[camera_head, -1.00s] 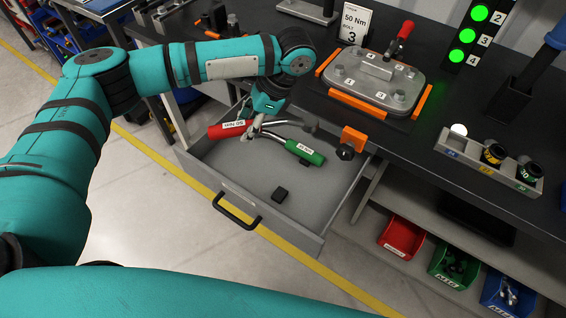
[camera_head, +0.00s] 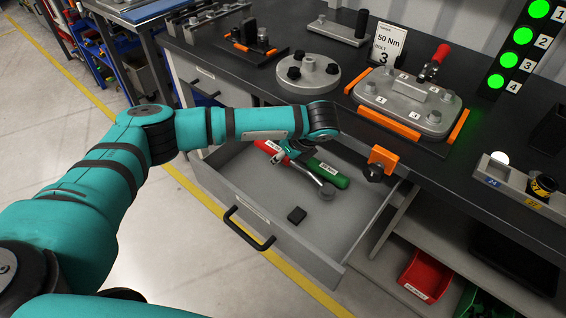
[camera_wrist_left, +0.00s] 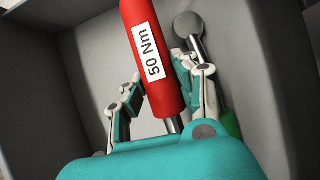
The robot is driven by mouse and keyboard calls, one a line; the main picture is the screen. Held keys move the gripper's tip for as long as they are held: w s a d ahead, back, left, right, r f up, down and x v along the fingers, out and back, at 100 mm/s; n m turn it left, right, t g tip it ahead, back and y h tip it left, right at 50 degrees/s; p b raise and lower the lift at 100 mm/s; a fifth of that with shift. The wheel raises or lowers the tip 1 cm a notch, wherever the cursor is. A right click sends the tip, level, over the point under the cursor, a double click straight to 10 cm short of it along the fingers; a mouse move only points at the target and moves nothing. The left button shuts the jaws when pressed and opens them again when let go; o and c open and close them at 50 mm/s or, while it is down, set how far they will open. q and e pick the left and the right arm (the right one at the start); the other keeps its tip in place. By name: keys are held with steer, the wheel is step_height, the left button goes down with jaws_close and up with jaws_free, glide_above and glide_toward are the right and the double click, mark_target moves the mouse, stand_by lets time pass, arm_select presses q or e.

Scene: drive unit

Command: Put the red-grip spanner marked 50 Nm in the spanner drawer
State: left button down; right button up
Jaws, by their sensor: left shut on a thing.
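The red-grip spanner marked 50 Nm (camera_head: 268,146) is inside or just above the open drawer (camera_head: 225,180). Its steel shaft runs to the lower right, with the head beside a green-grip spanner (camera_head: 333,178). In the left wrist view its red grip and 50 Nm label (camera_wrist_left: 152,55) show clearly. My left gripper (camera_head: 288,156) is shut on it near the lower end of the grip; its fingers (camera_wrist_left: 163,95) flank it. The green spanner's round head (camera_wrist_left: 188,25) shows behind. I cannot tell whether the red spanner touches the drawer floor. My right gripper is not in view.
A small black block (camera_head: 297,214) lies on the drawer floor, near the front. An orange bracket with a dark knob (camera_head: 382,160) sits at the bench edge. A bolted cover plate (camera_head: 408,100) and a round flange (camera_head: 308,72) stand on the bench. The drawer's front right is clear.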

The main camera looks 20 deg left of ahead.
mark_target(282, 171)
arm_select(q)
step_height(282, 171, down, 3)
steer(key=shift+r, duration=0.15)
steer(key=c, duration=1.3)
jaws_free()
steer(key=shift+o, duration=0.2)
steer(key=v, duration=1.2)
steer(key=shift+p, duration=0.3)
